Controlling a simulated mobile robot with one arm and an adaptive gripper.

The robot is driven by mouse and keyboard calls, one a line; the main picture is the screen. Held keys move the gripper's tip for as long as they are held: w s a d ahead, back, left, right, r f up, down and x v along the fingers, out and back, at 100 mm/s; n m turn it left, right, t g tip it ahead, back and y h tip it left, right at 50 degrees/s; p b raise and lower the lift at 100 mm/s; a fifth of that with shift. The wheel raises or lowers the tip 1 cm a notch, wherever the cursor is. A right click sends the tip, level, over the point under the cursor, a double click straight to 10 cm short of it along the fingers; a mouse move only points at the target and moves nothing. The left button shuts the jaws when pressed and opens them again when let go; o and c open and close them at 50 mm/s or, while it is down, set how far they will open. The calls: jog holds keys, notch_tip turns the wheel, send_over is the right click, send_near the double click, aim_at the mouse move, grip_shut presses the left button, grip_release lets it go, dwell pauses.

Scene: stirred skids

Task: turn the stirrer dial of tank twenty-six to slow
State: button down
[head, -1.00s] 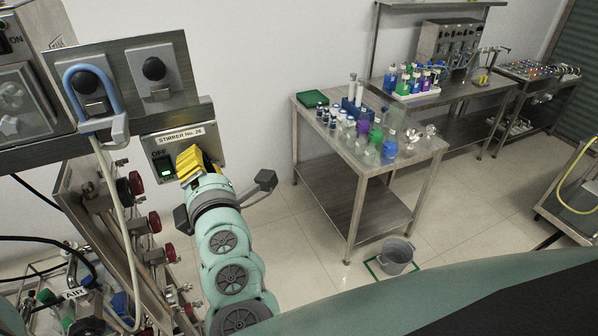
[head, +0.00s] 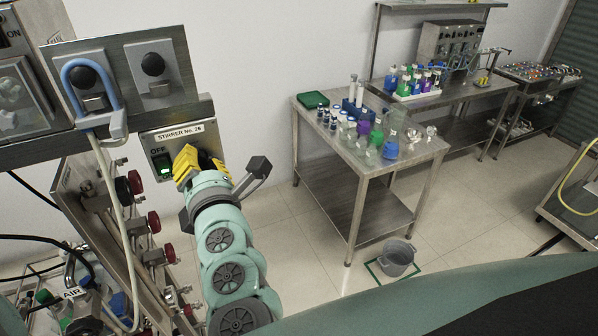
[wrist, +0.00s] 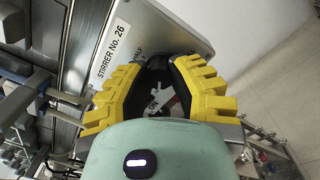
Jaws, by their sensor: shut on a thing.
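The control panel labelled STIRRER No. 26 (head: 186,137) is on the left in the head view, with OFF lettering and a lit green switch (head: 163,166). In the wrist view the panel (wrist: 165,25) spans the top, with its label and a partly covered HALF mark. My gripper (head: 204,158) is at the right part of this panel, its yellow fingers closed on the stirrer dial. The dial's pointing direction is not clear.
A blue-looped padlock-like fitting (head: 92,90) and a second black-knobbed plate (head: 154,70) are above the panel. Red-knobbed valves (head: 135,182) stand below left.

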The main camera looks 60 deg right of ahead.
jog(key=c, duration=0.7)
grip_release()
jog(key=shift+c, duration=0.2)
jog(key=v, duration=1.2)
dwell(0.4)
